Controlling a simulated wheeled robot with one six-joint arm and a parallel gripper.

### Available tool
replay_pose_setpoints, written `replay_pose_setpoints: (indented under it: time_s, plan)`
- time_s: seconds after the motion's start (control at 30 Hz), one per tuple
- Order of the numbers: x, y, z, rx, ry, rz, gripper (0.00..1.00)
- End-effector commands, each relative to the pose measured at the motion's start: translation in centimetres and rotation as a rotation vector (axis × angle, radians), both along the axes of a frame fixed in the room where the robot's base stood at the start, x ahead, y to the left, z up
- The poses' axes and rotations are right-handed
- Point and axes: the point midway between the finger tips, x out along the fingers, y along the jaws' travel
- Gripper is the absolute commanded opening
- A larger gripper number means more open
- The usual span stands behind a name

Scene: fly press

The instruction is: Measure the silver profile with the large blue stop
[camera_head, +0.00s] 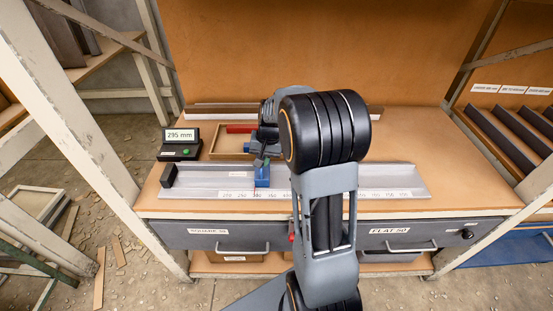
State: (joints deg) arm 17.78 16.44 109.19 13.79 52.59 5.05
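A blue stop (262,178) stands on the long light-grey measuring rail (215,182), above its number scale. My gripper (262,160) is right above the stop, partly hidden behind my arm. I cannot tell whether its fingers touch the stop or are open or shut. I cannot pick out a separate silver profile from the grey rail; my arm hides the rail's middle. A black end block (168,176) sits at the rail's left end. The display (181,144) reads 295 mm and has a green button.
A wooden tray (216,146) behind the rail holds a red block (241,128) and a blue piece (249,147). A brown bar (215,108) lies along the back. Labelled drawers (210,235) are below. Dark bars (505,130) lie on the right rack. The right worktop is clear.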

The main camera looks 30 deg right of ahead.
Motion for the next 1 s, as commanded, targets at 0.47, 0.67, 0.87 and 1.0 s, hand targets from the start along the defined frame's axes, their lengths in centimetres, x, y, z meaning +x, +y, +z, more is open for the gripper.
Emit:
replay_pose_setpoints:
  time_s: [0.47, 0.67, 0.87, 1.0]
  plan:
    - [1.1, 2.0, 0.0, 0.002, -0.001, 0.000, 0.00]
    - [1.2, 2.0, 0.1, 0.002, -0.001, 0.000, 0.14]
    - [1.1, 1.9, 0.0, 0.002, -0.001, 0.001, 0.33]
    - [1.1, 1.9, 0.0, 0.001, -0.001, 0.001, 0.38]
